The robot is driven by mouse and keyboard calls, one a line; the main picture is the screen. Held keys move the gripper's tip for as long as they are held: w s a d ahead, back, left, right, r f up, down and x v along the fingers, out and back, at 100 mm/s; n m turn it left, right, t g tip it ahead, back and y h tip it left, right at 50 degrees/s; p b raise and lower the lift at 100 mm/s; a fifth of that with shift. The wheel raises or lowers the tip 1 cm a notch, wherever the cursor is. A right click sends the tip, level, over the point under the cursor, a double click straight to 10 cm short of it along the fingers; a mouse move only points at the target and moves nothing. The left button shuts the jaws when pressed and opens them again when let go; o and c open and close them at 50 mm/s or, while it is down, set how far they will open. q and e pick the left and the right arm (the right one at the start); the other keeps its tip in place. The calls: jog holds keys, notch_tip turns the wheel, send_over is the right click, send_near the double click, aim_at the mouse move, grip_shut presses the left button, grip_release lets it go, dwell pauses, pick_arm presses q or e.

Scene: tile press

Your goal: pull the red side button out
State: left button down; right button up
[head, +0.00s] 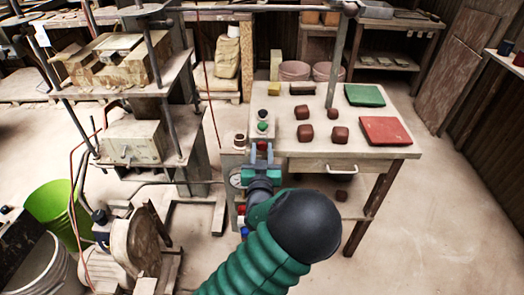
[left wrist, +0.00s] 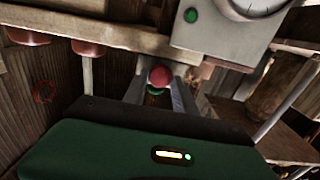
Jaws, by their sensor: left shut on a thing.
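The red side button (left wrist: 160,75) is a round red knob with a green ring under it in the left wrist view. It sits between the two grey fingers of my left gripper (left wrist: 161,92), which are shut on it. In the head view my left gripper (head: 262,157) reaches to the press's control box beside the table, and a bit of red button (head: 262,146) shows at its tips. The box (left wrist: 225,42) carries a green button (left wrist: 190,15) and a dial gauge (left wrist: 255,5). Whether the button is pulled out cannot be told. My right gripper is not in view.
The table (head: 300,90) to the right holds several dark red clay blocks (head: 305,132), a green slab (head: 364,95) and a red slab (head: 385,130). The metal press frame (head: 165,100) stands left. A green bucket (head: 58,210) is on the floor. Open floor lies right.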

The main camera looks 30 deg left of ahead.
pick_arm(q)
jog(key=shift+s+d+f, duration=0.25)
jog(key=shift+s, duration=0.1)
jog(key=shift+s+d, duration=0.2)
jog(key=shift+s, duration=0.05)
jog(key=c, duration=1.2)
grip_release()
jog(key=shift+o, duration=1)
jog(key=shift+a, duration=0.1)
